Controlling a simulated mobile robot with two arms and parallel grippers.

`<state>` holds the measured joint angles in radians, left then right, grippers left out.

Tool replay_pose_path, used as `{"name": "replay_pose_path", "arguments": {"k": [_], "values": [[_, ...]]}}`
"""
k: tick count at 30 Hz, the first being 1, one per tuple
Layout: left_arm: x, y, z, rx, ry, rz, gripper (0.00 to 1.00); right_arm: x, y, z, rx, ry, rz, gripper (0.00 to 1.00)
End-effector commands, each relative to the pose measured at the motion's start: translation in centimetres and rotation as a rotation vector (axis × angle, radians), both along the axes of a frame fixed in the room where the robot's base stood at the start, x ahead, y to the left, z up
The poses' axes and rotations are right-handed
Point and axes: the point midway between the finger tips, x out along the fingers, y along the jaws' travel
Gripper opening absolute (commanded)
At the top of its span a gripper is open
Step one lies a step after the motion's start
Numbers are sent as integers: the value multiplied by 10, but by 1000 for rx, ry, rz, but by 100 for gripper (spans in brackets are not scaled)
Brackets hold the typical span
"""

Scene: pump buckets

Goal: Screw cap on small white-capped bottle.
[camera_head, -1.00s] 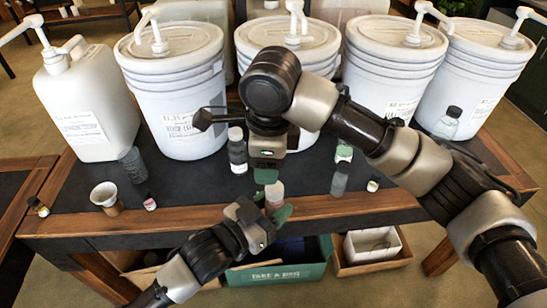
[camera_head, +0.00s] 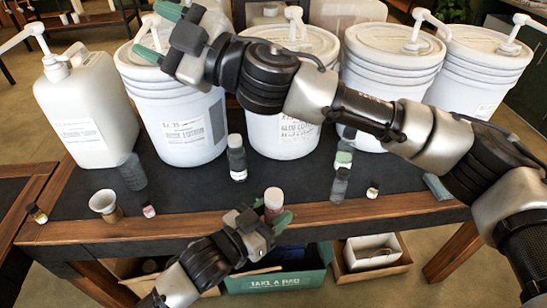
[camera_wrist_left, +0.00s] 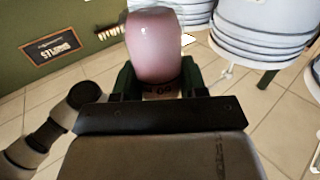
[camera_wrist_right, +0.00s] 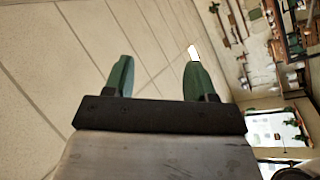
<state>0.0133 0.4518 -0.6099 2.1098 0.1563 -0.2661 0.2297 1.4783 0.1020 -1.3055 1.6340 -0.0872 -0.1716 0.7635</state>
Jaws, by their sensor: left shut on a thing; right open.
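My left gripper (camera_head: 272,217) is shut on a small pinkish bottle (camera_head: 273,199), held upright just in front of the table's front edge. In the left wrist view the pink bottle (camera_wrist_left: 154,48) stands between the fingers; no white cap shows on it there. My right gripper (camera_head: 158,32) is raised in front of the second container's lid, far from the bottle. In the right wrist view its green fingers (camera_wrist_right: 157,80) are apart with nothing between them.
White pump buckets (camera_head: 180,122) and a white jug (camera_head: 88,112) line the table's back. A dark bottle (camera_head: 237,158), a grey bottle (camera_head: 340,185), a paper cup (camera_head: 104,204) and tiny bottles stand in front. A green box (camera_head: 280,275) sits below the edge.

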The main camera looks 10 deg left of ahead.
Motion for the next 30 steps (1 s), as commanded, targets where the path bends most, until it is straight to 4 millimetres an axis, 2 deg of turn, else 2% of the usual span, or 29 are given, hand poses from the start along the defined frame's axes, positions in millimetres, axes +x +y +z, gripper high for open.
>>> {"name": "replay_pose_path", "arguments": {"k": [1, 5, 9, 12, 17, 21, 23, 24, 27, 30], "values": [[0, 0, 0, -1, -1, 0, 0, -14, 3, 1, -39, -196, 41, 56], [0, 0, 0, -1, -1, 0, 0, -51, 6, -9, -126, -725, 150, 56], [0, 0, 0, -1, -1, 0, 0, -84, 2, -36, -186, -1288, 293, 56], [0, 0, 0, -1, -1, 0, 0, -99, -7, -64, -204, -1676, 422, 56], [0, 0, 0, -1, -1, 0, 0, -105, -33, -113, -165, -2252, 700, 56], [0, 0, 0, -1, -1, 0, 0, -93, -66, -152, -41, -2666, 1045, 56], [0, 0, 0, -1, -1, 0, 0, -84, -83, -164, 41, -2797, 1217, 56], [0, 0, 0, -1, -1, 0, 0, -77, -93, -171, -101, 2827, -1318, 56], [0, 0, 0, -1, -1, 0, 0, -61, -119, -182, -230, 2532, -1388, 56], [0, 0, 0, -1, -1, 0, 0, -47, -139, -186, -329, 2315, -1442, 56]]}}
